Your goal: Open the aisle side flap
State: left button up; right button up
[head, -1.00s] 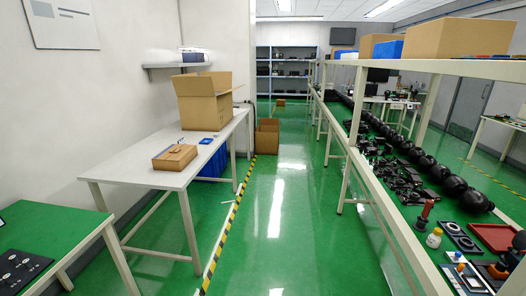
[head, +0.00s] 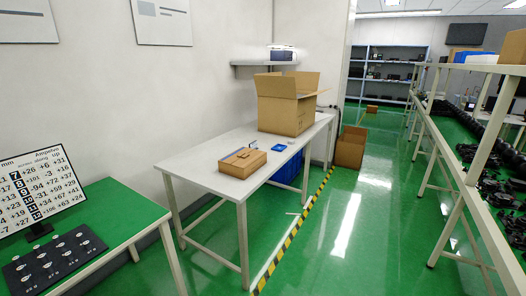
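A large cardboard box (head: 284,113) stands at the far end of the white table (head: 205,152), next to the aisle. Its top flaps are up or folded outward; one flap on the aisle side stands raised. A smaller, flat cardboard box (head: 242,163) lies near the table's front edge. Its top looks closed, with a small dark item on it, too small to make out. Neither of my grippers is in view.
A green table (head: 117,208) with a number board (head: 38,188) and a black panel (head: 55,262) is at the left. An open carton (head: 351,148) sits on the floor beyond the white table. The green aisle floor (head: 345,230) is clear, with shelving (head: 465,190) along its right.

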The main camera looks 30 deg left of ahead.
aim_at(245, 159)
jog(key=i+l+u, duration=0.1)
jog(key=i+u, duration=0.15)
jog(key=i, duration=0.35)
jog(key=i+l+u, duration=0.15)
jog(key=i+u, duration=0.15)
jog(key=i, duration=0.25)
